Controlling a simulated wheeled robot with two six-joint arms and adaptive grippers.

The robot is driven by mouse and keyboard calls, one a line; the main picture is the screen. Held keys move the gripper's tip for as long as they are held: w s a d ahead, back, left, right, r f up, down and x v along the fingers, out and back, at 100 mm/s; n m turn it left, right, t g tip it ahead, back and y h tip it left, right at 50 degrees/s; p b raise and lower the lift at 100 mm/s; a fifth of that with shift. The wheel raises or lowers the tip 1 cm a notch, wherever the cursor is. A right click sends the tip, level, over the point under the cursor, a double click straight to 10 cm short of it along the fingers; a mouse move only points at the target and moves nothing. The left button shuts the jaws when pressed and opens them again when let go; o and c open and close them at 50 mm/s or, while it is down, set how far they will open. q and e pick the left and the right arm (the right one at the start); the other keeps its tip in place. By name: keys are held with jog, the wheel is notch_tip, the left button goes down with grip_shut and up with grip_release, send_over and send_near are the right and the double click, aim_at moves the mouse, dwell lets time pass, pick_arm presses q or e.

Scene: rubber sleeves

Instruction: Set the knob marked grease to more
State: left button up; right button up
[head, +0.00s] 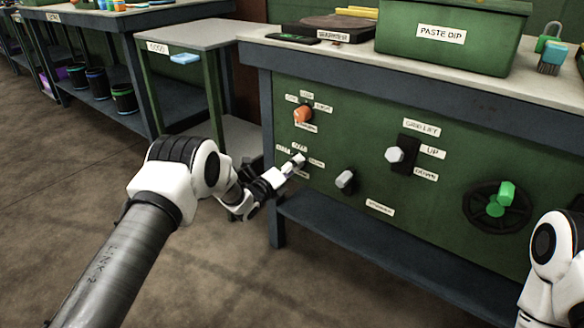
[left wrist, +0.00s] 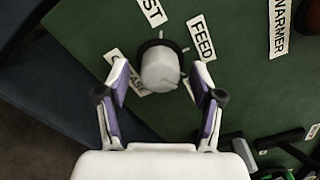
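A round grey knob (left wrist: 160,70) on a dark base stands on the green panel in the left wrist view. White labels ring it: one reads FEED (left wrist: 201,39), one ends in ST (left wrist: 152,10), and one (left wrist: 128,77) is partly covered by a finger. I cannot read the word grease for sure. My left gripper (head: 290,167) is at this panel; in the left wrist view its fingers (left wrist: 158,84) are open on either side of the knob, with gaps at both sides. In the head view the gripper largely hides the knob. My right gripper is out of view.
An orange knob (head: 302,114) sits above the gripper, and another grey knob (head: 346,180) sits to its right. Farther right are a lift switch (head: 396,154) and a green-handled wheel (head: 497,207). A bench shelf (head: 400,250) runs below; the floor at left is clear.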

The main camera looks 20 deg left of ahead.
pick_arm(q)
jog(key=shift+s, duration=0.1)
jog(key=v, duration=1.2)
